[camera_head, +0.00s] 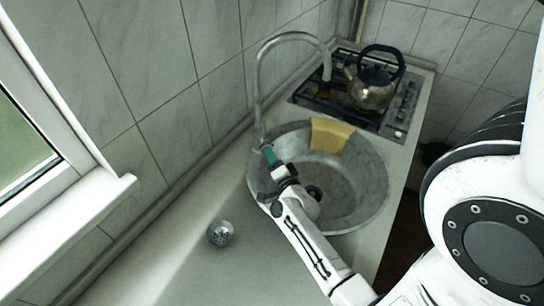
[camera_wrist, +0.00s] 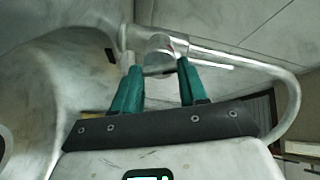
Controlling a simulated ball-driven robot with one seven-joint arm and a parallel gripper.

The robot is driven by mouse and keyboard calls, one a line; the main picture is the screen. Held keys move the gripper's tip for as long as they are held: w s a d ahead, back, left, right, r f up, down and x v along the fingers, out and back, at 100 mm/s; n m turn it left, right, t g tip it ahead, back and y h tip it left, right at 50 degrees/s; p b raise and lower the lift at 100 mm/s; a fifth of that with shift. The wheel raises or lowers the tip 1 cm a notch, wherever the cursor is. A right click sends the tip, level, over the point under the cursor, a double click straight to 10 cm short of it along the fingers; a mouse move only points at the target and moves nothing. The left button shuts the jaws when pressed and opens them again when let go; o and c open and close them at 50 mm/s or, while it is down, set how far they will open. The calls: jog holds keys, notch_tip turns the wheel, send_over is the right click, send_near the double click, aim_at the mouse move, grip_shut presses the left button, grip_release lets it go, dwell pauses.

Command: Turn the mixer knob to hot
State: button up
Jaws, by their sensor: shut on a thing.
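The mixer tap (camera_head: 259,95) is a grey metal pipe that rises behind the sink and arches over the basin. Its mixer knob (camera_wrist: 158,46) is a short metal cylinder between the teal fingertips of my gripper (camera_wrist: 158,66) in the wrist view. My gripper is shut on the knob. In the head view my gripper (camera_head: 268,153) is at the foot of the tap, and its fingers and wrist hide most of the knob. A small red spot shows by the fingertips there. I cannot tell the knob's exact turn angle.
The round metal sink (camera_head: 366,190) lies under my arm, with a yellow cloth (camera_head: 332,134) over its far rim. A kettle (camera_head: 372,90) stands on the stove (camera_head: 398,115) beyond. A small metal strainer (camera_head: 220,233) is on the counter. The tiled wall (camera_head: 165,85) is close behind the tap.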

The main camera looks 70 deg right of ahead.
jog(key=shift+n, duration=1)
jog(key=shift+f, duration=0.1)
jog(key=o, duration=1.1)
jog(key=shift+c, duration=0.2)
jog(key=b+v, duration=0.1)
jog(key=v, duration=0.9)
jog(key=shift+s+a, duration=0.25)
jog(key=shift+a, duration=0.1)
